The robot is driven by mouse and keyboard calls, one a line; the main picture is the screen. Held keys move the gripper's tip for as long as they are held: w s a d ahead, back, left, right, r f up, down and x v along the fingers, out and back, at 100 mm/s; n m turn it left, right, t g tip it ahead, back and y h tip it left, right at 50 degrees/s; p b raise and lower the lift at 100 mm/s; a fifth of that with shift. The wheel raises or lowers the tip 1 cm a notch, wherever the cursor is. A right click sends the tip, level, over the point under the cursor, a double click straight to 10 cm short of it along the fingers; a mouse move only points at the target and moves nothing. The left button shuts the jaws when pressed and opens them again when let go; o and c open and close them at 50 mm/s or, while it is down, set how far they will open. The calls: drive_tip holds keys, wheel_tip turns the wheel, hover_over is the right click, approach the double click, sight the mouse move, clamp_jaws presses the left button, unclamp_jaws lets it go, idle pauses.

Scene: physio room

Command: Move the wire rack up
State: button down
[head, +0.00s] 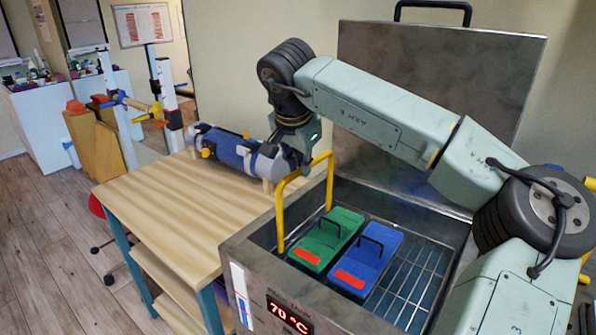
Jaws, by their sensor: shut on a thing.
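The wire rack (421,279) is a silver grid in the open steel tank (252,256). A tall yellow handle (280,219) rises at its left side. A green pack (325,240) and a blue pack (372,253), each with a black handle and a red label, lie side by side on the rack. My gripper (302,170) is at the top bar of the yellow handle and shut on it. The fingertips are small and partly hidden. The rack sits low, below the tank's rim.
The tank's lid (430,75) stands open behind it. A wooden table (160,210) adjoins on the left, with a blue and grey cylinder (235,151) at its back. The table's front is clear. The tank's display (288,315) reads 70 °C.

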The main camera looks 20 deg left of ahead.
drive_tip(key=shift+w+r+p, duration=0.1)
drive_tip(key=shift+r+p, duration=0.65)
drive_tip(key=shift+r, duration=1.05)
drive_tip(key=c, duration=1.9)
unclamp_jaws()
drive_tip(key=v, duration=1.2)
